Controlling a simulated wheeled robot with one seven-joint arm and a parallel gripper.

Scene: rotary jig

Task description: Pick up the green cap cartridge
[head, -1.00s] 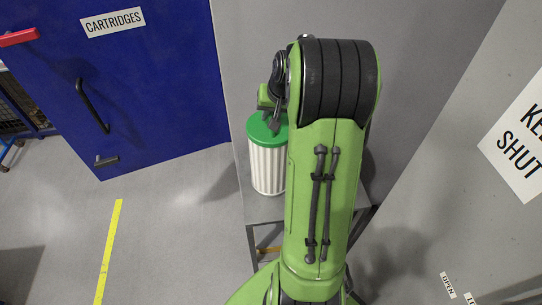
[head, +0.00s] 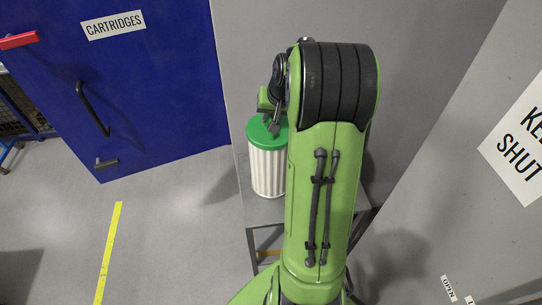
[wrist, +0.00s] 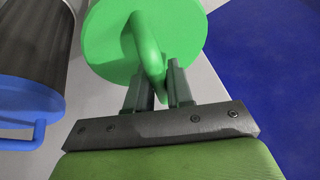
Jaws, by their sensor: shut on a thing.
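The green cap cartridge (head: 268,165) has a white ribbed body and a round green lid. It is upright at a grey stand, partly behind my arm; I cannot tell whether its base touches the stand. In the wrist view its green lid (wrist: 105,45) fills the top middle, with a raised green loop handle. My gripper (wrist: 160,82) is shut on that handle, one finger on each side. In the head view my gripper (head: 272,122) shows only partly at the lid, beside my wrist.
A blue-capped cartridge (wrist: 30,95) with a dark body is close on the left in the wrist view. A blue door marked CARTRIDGES (head: 150,90) with a black handle stands left. A grey panel with a KEEP SHUT sign (head: 520,145) is right. Open floor lies front left.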

